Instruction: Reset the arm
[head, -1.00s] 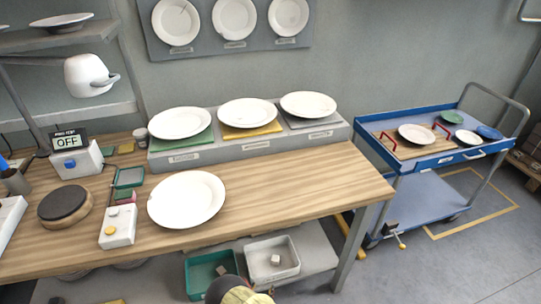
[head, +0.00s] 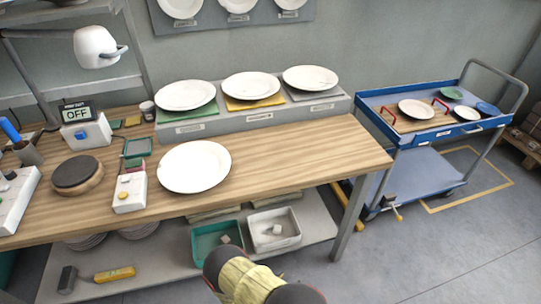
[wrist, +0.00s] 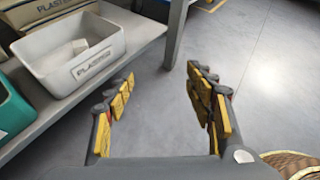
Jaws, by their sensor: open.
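My gripper (wrist: 162,105) is open and empty in the wrist view, its two yellow-padded fingers spread apart over the grey floor. It hangs in front of the lower shelf, to the right of a white bin marked PLASTER (wrist: 85,50). In the head view only part of my arm shows at the bottom middle, with a yellow cover and dark joints; the fingers are out of view there. A white plate (head: 194,167) lies on the wooden bench (head: 290,156), well above and apart from the gripper.
Three plates stand on a grey riser (head: 240,126) at the back of the bench. A green bin (head: 203,244) sits on the lower shelf (head: 322,226). A bench leg (head: 350,215) is near the arm. A blue cart (head: 408,150) stands at right. The floor (head: 440,260) between is clear.

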